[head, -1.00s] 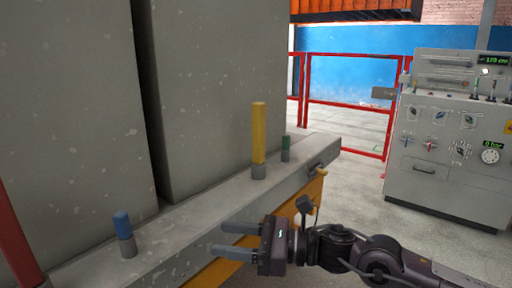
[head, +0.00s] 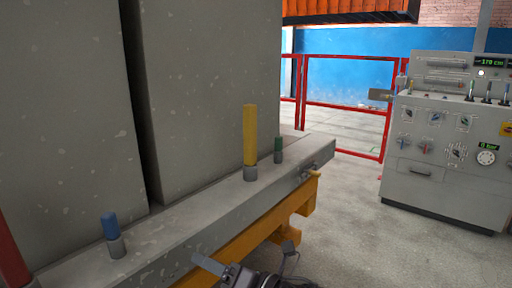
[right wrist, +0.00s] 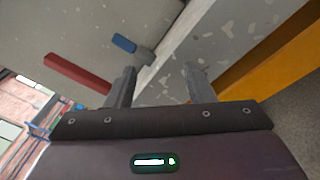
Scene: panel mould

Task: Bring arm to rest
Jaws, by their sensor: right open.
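My right gripper (head: 222,270) is at the bottom edge of the head view, in front of the concrete mould ledge (head: 190,226), partly cut off by the frame. In the right wrist view its two fingers (right wrist: 160,85) are apart with nothing between them. The ledge runs behind the fingers there, and the gap between them and it is hard to judge. My left gripper is not in view.
On the ledge stand a blue peg (head: 110,226), a yellow post (head: 250,135) and a green peg (head: 278,145). A red post (head: 12,255) is at left. Tall grey panels (head: 205,90) rise behind. A control cabinet (head: 447,150) stands right; the floor between is clear.

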